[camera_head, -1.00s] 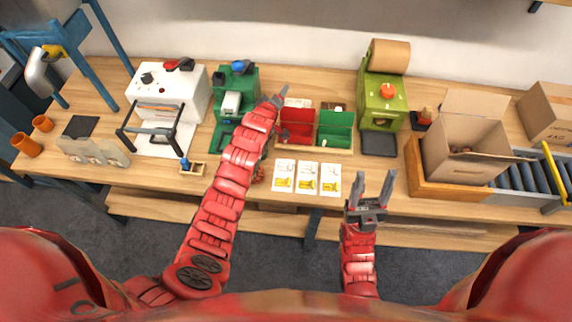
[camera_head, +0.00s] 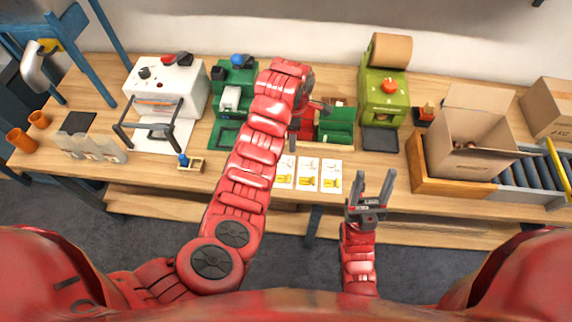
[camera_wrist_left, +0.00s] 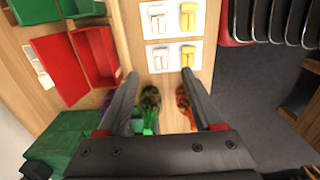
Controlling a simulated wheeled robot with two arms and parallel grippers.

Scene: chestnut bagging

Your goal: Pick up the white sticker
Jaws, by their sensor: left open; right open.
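Three white stickers (camera_head: 307,174), printed with yellow, lie side by side near the table's front edge. In the left wrist view, two white printed cards (camera_wrist_left: 173,57) lie just beyond the fingertips. My left gripper (camera_wrist_left: 160,75) is open and empty, above the wood beside the cards. In the head view its arm hides much of that hand and part of the leftmost sticker. My right gripper (camera_head: 373,185) is open and empty, to the right of the stickers near the table edge.
A red bin (camera_wrist_left: 61,68) and a green bin (camera_head: 336,128) stand behind the stickers. Small green and orange objects (camera_wrist_left: 184,104) lie below the left fingers. A green machine (camera_head: 384,92) and an open cardboard box (camera_head: 468,152) stand to the right.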

